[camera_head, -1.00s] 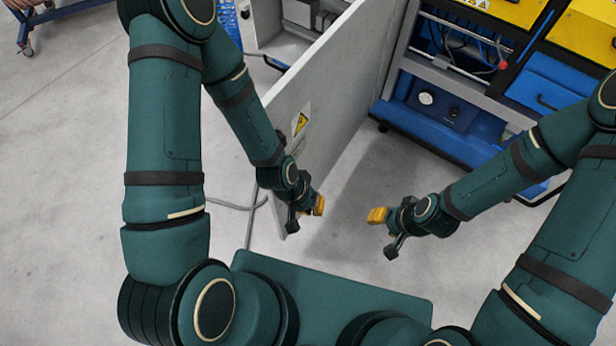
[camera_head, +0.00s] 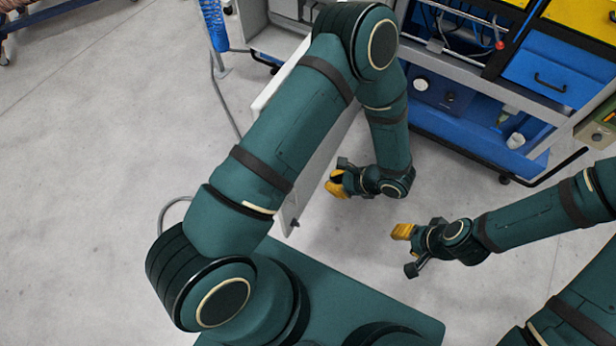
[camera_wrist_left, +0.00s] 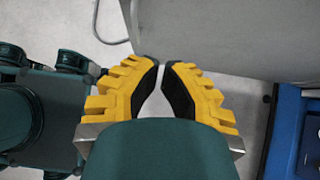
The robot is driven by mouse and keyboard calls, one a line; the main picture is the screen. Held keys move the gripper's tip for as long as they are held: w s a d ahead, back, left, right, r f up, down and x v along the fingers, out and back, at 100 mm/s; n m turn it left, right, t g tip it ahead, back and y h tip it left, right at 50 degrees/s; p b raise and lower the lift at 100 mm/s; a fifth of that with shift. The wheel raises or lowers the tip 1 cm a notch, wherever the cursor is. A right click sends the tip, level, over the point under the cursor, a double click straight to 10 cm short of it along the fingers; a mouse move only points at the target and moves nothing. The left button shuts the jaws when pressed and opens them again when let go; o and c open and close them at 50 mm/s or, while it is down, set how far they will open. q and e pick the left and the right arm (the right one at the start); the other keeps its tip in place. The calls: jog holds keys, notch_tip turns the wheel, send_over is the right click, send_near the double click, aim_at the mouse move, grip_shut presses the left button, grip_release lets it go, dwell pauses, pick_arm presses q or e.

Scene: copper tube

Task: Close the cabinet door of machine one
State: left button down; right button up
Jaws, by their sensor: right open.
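The cabinet door (camera_head: 319,166) is a pale grey panel standing open, projecting from the machine toward me. My left arm hides much of it. My left gripper (camera_head: 336,185) is right of the door near its outer end, with nothing visible in its fingers. In the left wrist view, the left gripper (camera_wrist_left: 160,64) has its fingertips close together with a small gap; a grey panel (camera_wrist_left: 225,35), apparently the door, lies just beyond them. I cannot tell whether they touch. My right gripper (camera_head: 404,231) is open and empty, farther right over the floor.
A grey cable (camera_head: 226,100) runs along the floor left of the door. The floor (camera_head: 90,180) is clear at left.

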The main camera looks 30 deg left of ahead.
pick_arm(q)
jog(key=a+r+b+x, duration=0.1)
jog(key=a+r+x, duration=0.1)
jog(key=x, duration=1)
jog(key=shift+a+f, duration=0.2)
jog(key=shift+a, duration=0.1)
jog(key=shift+w+a, duration=0.15)
